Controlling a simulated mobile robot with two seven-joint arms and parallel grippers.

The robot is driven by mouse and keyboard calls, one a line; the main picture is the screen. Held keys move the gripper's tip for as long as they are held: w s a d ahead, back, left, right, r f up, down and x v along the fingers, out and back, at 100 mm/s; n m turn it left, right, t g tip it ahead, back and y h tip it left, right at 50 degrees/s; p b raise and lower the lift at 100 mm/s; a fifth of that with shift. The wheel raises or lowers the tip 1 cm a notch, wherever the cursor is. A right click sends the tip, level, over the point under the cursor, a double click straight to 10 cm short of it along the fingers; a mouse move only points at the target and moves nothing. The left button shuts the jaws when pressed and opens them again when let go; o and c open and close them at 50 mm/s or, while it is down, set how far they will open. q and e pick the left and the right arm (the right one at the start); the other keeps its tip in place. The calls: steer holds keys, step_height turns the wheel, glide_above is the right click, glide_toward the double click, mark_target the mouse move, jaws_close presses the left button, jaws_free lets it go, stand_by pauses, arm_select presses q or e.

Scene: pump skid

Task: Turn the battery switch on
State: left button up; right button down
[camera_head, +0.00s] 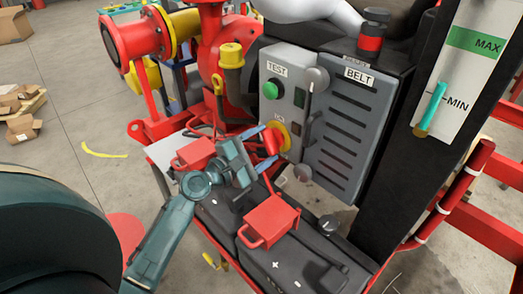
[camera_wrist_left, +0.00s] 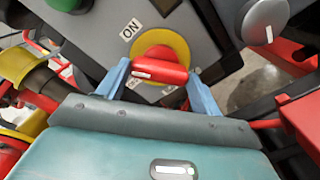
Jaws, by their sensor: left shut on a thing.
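The battery switch has a red knob (camera_head: 271,140) on a yellow round plate (camera_head: 285,136), low on the grey control panel's left face. In the left wrist view the red knob (camera_wrist_left: 160,70) lies nearly crosswise, with a white mark towards its left end. An ON label (camera_wrist_left: 130,29) is above and left of the yellow plate (camera_wrist_left: 170,40). My left gripper (camera_head: 266,147) is shut on the red knob; its blue fingers (camera_wrist_left: 160,82) are at the knob's two ends. Another label below the knob is partly hidden. My right gripper is not in view.
Black batteries (camera_head: 300,262) with red terminal covers (camera_head: 270,221) lie below. A red pipe flange (camera_head: 122,40) and yellow-capped pipe (camera_head: 231,56) stand left.

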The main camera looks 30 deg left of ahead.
arm_select(q)
steer(key=m+b, duration=0.1)
steer(key=m, duration=0.2)
steer(key=shift+f, duration=0.15)
steer(key=shift+m+b, duration=0.4)
steer(key=shift+m, duration=1.5)
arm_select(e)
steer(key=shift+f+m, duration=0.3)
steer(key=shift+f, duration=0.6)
arm_select(q)
steer(key=o, duration=1)
steer(key=shift+s, duration=0.15)
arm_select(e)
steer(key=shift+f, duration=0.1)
